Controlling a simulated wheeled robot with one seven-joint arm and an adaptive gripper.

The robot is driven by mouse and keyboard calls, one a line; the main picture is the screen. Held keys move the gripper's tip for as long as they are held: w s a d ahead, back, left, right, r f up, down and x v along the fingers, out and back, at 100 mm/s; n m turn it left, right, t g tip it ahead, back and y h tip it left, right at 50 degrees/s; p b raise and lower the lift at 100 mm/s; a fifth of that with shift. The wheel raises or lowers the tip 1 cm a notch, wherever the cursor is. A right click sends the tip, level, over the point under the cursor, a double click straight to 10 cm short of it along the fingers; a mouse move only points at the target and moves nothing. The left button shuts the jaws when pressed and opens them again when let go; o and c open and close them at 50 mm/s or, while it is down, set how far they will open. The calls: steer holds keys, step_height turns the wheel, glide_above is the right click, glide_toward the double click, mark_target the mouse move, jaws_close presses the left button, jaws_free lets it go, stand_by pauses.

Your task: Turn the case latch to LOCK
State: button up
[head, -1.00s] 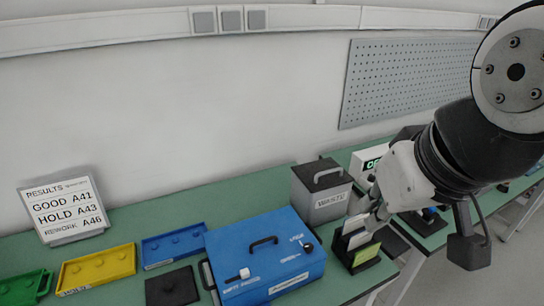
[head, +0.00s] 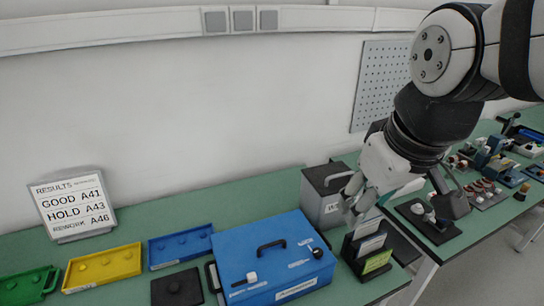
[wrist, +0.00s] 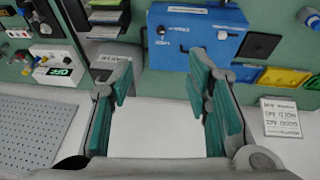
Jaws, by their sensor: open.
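The blue case (head: 232,252) stands on the green bench with a black handle on its lid. A dark round knob (head: 317,253) is near its right end, with small lettering beside it. A white-tipped lever (head: 250,277) is near the left front edge. The lettering is too small to read surely, so the latch setting is unclear. My gripper (head: 353,196) is open and empty, above and to the right of the case. In the wrist view the case (wrist: 175,58) shows upside down beyond my gripper's spread teal fingers (wrist: 160,70), which are apart from it.
A grey waste box (head: 318,200) stands behind the case's right end. A black rack of cards (head: 371,262) is close on its right. Blue (head: 180,247), yellow (head: 103,268) and green (head: 27,287) trays lie to the left. A results sign (head: 72,208) stands at the back.

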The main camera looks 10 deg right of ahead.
steer(key=w+f+n+g+b, duration=0.1)
steer(key=w+f+n+g, duration=0.1)
steer(key=w+f+n, duration=0.35)
steer(key=n+g+b, duration=0.2)
steer(key=n, duration=0.1)
glide_toward(318, 251)
step_height(318, 251, down, 8)
steer(key=shift+w+d+f+p, duration=0.1)
steer(key=shift+f+p, duration=0.1)
steer(key=shift+p, duration=0.1)
jaws_close()
